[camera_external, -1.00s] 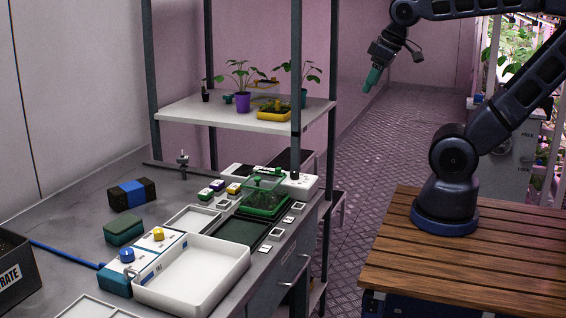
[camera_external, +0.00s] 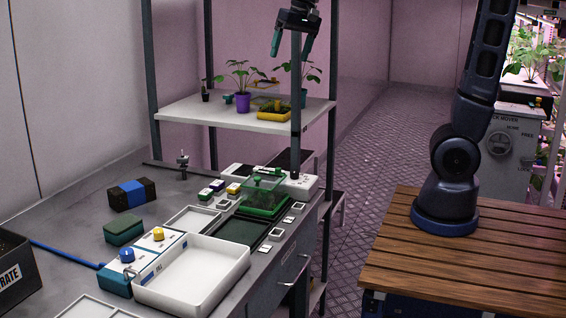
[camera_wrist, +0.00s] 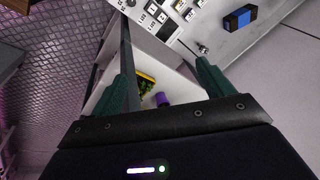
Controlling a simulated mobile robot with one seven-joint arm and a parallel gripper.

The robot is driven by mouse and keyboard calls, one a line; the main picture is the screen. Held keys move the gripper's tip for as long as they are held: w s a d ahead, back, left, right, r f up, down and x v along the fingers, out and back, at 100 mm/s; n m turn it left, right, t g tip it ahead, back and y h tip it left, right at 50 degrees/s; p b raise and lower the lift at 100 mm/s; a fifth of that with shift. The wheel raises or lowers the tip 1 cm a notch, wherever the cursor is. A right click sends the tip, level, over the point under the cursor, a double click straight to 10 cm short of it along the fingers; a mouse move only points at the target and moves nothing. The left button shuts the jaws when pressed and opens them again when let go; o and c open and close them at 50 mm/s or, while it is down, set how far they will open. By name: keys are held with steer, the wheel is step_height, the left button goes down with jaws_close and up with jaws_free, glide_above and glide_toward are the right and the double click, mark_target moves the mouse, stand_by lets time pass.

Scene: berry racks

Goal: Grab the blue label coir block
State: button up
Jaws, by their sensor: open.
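The coir block with the blue label (camera_external: 131,194) is a dark block with a blue band around its middle. It lies on the grey bench toward the back left. It also shows near the top right of the wrist view (camera_wrist: 240,17). My gripper (camera_external: 291,46) is open and empty, with green fingers pointing down. It is high up near the shelf rack, above the plants and well to the right of the block. In the wrist view its two fingers (camera_wrist: 166,80) are wide apart, with nothing between them.
A shelf (camera_external: 190,113) with potted plants and a yellow tray (camera_external: 274,115) stands below my gripper, with upright posts (camera_external: 296,150) close by. A green block (camera_external: 124,230), a white tray (camera_external: 192,288) and a green-lidded box (camera_external: 265,194) are on the bench.

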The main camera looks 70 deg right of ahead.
steer(key=w+a+f+m, duration=0.2)
steer(key=w+a+m, duration=0.25)
steer(key=w, duration=0.85)
steer(key=m+g, duration=0.3)
steer(key=m, duration=0.8)
glide_above(124, 187)
steer(key=shift+h, duration=0.3)
step_height(124, 187, down, 25)
steer(key=shift+w+r, duration=0.1)
steer(key=shift+r, duration=0.05)
step_height(124, 187, down, 10)
steer(key=shift+f, duration=0.1)
steer(key=c, duration=1.3)
